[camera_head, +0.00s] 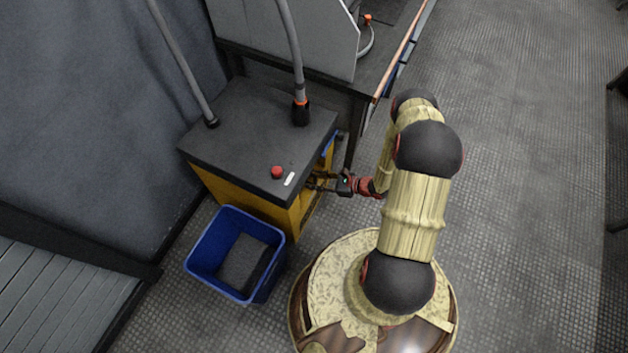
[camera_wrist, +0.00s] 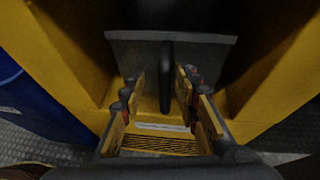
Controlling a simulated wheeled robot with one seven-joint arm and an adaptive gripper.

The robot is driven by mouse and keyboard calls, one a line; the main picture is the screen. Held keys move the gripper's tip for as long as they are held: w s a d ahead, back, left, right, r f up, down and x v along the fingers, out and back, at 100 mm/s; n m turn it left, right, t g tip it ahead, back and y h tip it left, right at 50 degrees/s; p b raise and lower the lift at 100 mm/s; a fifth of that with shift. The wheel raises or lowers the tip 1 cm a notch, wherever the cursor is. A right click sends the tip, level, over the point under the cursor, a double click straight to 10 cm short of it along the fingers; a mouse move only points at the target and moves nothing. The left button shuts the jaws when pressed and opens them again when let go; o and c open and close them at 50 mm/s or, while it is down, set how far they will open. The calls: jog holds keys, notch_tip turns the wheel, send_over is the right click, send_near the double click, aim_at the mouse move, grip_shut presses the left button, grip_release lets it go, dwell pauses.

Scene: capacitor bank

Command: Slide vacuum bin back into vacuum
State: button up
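The vacuum is a yellow cabinet with a dark grey top (camera_head: 245,130), standing on the floor left of my arm. In the wrist view its yellow housing (camera_wrist: 75,45) frames an opening. The vacuum bin shows there as a dark grey front panel (camera_wrist: 125,55) with a black upright handle (camera_wrist: 166,75) in its middle. My gripper (camera_wrist: 162,92) is open, one finger on each side of the handle's line, with gaps on both sides. In the head view my gripper (camera_head: 322,182) is at the cabinet's right side, and the cabinet top hides the bin.
A blue open bin (camera_head: 205,262) stands on the floor in front of the vacuum; its side also shows in the wrist view (camera_wrist: 40,105). Grey hoses rise from the vacuum top, which has a red button (camera_head: 277,172). A workbench (camera_head: 345,75) stands behind. The floor at right is clear.

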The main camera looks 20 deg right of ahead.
jog(key=v, duration=1.2)
